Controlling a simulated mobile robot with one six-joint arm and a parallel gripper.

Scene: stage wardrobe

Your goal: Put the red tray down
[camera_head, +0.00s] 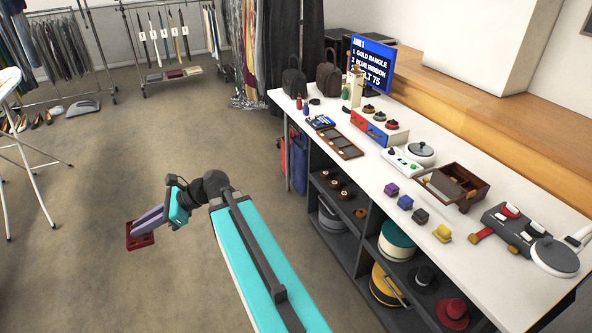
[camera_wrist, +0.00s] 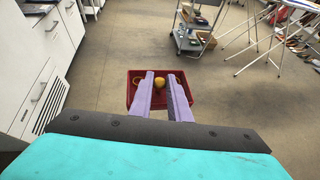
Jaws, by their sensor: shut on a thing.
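The red tray (camera_head: 139,242) is at the tips of my gripper (camera_head: 146,220), over open floor left of the long table. My purple fingers are shut on it. In the wrist view the red tray (camera_wrist: 132,98) shows beyond and between the fingers of my gripper (camera_wrist: 162,82). A round yellow-gold thing (camera_wrist: 158,84) lies in it between the fingers, and a brownish ring-like thing (camera_wrist: 138,81) shows at its left. The fingers hide parts of the tray. Its height above the floor is hard to tell.
The long white table (camera_head: 456,176) on the right holds boxes, hats, small coloured blocks and a sign (camera_head: 371,65). Its shelves hold hat boxes. An ironing board (camera_head: 10,82) stands at left. In the wrist view a grey cart (camera_wrist: 190,42) stands beyond the tray.

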